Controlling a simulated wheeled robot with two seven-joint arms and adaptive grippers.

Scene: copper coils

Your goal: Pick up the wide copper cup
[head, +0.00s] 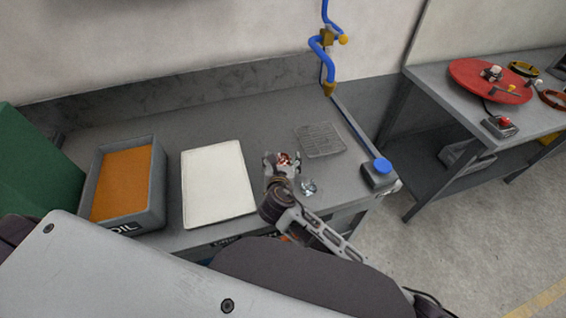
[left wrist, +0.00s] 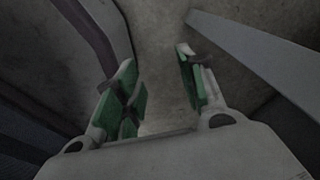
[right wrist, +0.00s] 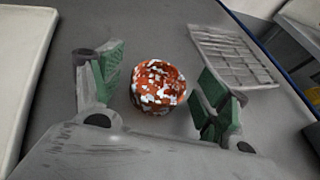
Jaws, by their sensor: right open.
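The copper cup (right wrist: 158,85) is round, orange-red with pale mottled patches, and sits on the grey bench. In the right wrist view it lies between the two green-padded fingers of my right gripper (right wrist: 161,97), with a gap on each side. In the head view the cup (head: 285,160) shows small between the fingertips of my right gripper (head: 282,163). That gripper is open. My left gripper (left wrist: 158,85) shows only in the left wrist view; it is open and empty, over a bare grey floor-like surface.
A white board (head: 217,184) lies left of the cup, and a grey tray with orange liquid (head: 161,190) farther left. A wire grid (head: 321,140) lies behind right. A small shiny object (head: 308,187) is beside my right gripper.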

